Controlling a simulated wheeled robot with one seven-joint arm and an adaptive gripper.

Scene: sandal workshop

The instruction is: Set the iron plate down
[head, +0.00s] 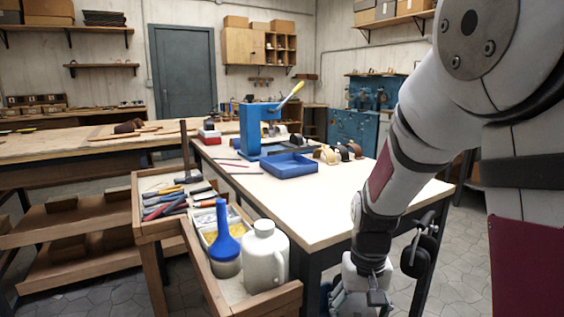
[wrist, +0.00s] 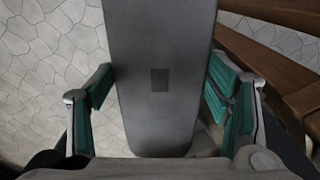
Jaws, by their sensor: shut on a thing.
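The iron plate (wrist: 160,120) is a long, flat grey slab with rounded near corners and a small dark rectangle on its face. In the wrist view it lies between the teal-padded fingers of my gripper (wrist: 163,100), which is shut on it. The plate runs out of the top of that view, so its far end is hidden. Stone floor shows beyond it. In the head view my gripper (head: 360,300) is low at the bottom edge, beside the table's near side and below its top. The plate cannot be made out there.
The pale-topped worktable (head: 330,215) has a bare near half. A blue press (head: 252,128) and a blue tray (head: 290,165) stand farther back. A wooden tool stand (head: 262,303) with a white jug (head: 264,255) and blue-topped bottle (head: 223,240) adjoins its left. Wooden boards (wrist: 265,55) show right in the wrist view.

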